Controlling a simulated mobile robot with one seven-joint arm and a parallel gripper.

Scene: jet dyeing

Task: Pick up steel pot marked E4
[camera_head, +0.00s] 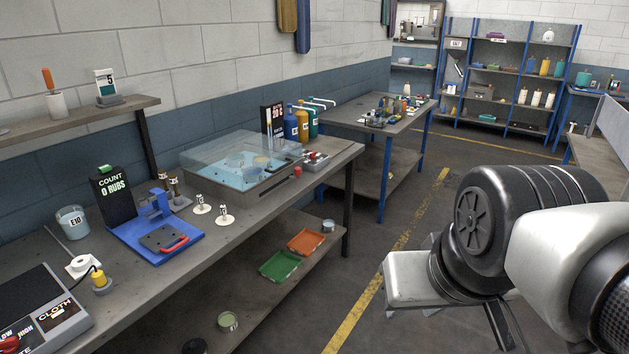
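I cannot make out a pot marked E4. Small round vessels (235,161) stand in the clear water bath on the long bench, and their marks are too small to read. A small pot (228,320) and another small pot (328,226) are on the shelf under the bench, also without a readable E4. My gripper (450,312) is at the lower right, over the floor and clear of the bench. My wrist hides much of it, and its fingertips are not clearly seen.
The water bath (240,204) stands toward the bench's far end. A blue rub tester (155,237) and a COUNT display (112,196) are nearer. A green tray (280,265) and an orange tray (305,242) lie below. The aisle floor (400,240) is clear.

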